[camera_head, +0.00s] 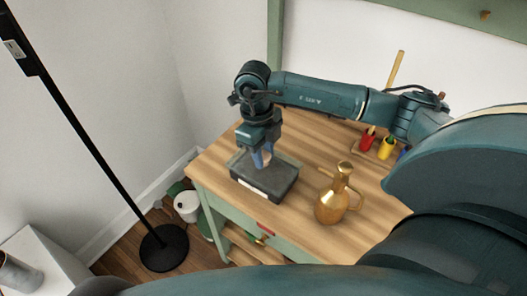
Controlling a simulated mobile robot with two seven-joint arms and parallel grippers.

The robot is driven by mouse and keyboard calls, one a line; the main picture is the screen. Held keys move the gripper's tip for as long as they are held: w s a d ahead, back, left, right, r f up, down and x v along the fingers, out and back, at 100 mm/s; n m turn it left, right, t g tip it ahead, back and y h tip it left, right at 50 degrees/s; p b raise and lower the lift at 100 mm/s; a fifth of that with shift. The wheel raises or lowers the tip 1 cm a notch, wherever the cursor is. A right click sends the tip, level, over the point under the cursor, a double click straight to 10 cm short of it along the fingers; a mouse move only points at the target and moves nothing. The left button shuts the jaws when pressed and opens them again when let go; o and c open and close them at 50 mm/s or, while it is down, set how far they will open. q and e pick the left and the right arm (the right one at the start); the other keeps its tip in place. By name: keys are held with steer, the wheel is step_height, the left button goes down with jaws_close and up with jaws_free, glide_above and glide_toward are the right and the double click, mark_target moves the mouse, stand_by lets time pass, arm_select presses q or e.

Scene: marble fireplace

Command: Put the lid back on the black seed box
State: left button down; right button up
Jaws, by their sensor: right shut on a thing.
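The black seed box (256,188) stands on the wooden worktop, left of the brass jug, with a pale label on its front side. My right gripper (262,160) points down over the back part of the box. It is shut on the lid (287,160), whose greyish edge shows at the back of the box, on both sides of the fingers. I cannot tell whether the lid touches the box rim or hangs just above it. The fingers hide part of the lid. My left gripper is not in view.
A brass jug (331,203) stands close to the right of the box. Red (367,139) and yellow (386,148) pots stand farther back on the wooden worktop (314,148). A black lamp stand (92,150) rises from the floor at left, clear of the table.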

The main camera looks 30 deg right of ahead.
stand_by(1.2)
steer(key=shift+f+b, duration=0.65)
steer(key=shift+b, duration=0.2)
stand_by(0.9)
steer(key=o, duration=1)
steer(key=shift+o, duration=0.8)
steer(key=o, duration=0.4)
steer(key=shift+r, duration=0.1)
